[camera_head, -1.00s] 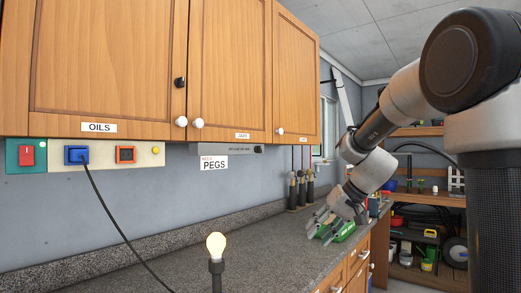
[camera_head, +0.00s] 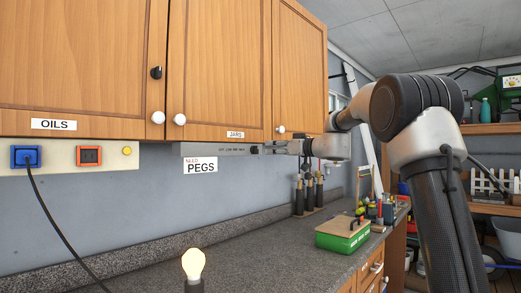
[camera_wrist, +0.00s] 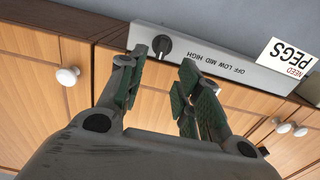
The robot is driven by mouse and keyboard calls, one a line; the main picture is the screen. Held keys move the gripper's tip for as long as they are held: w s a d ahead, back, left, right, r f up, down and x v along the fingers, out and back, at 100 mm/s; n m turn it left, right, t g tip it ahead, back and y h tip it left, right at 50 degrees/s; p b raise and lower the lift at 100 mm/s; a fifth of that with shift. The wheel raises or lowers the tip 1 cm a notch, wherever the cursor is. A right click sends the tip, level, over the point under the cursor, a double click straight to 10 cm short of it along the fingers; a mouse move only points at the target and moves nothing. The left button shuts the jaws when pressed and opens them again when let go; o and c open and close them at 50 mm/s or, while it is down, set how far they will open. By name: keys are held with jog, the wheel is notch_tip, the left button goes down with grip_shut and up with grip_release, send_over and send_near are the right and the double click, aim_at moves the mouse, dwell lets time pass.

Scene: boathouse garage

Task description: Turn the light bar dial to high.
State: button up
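The grey light bar (camera_head: 215,149) is mounted under the wall cabinets. Its black dial (camera_head: 254,150) is at the bar's right end, beside the printed words OFF, LOW, MID, HIGH. In the wrist view the bar (camera_wrist: 232,70) appears upside down, with the round dial (camera_wrist: 161,46) near its left end. I cannot tell which word the dial points at. My gripper (camera_head: 268,147) is just right of the dial in the head view. In the wrist view my gripper (camera_wrist: 164,60) is open, its fingertips framing the dial, with no visible contact.
Wooden cabinet doors (camera_head: 220,60) with white knobs hang directly above. A NEED PEGS sign (camera_head: 201,166) is below the bar. The counter (camera_head: 270,240) holds a green box (camera_head: 342,233), black-handled tools (camera_head: 308,190), and a lit bulb (camera_head: 193,264) stands in front.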

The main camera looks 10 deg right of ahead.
aim_at(258, 148)
jog(key=x, duration=0.7)
jog(key=shift+w+a, duration=0.15)
jog(key=shift+c, duration=0.2)
grip_shut()
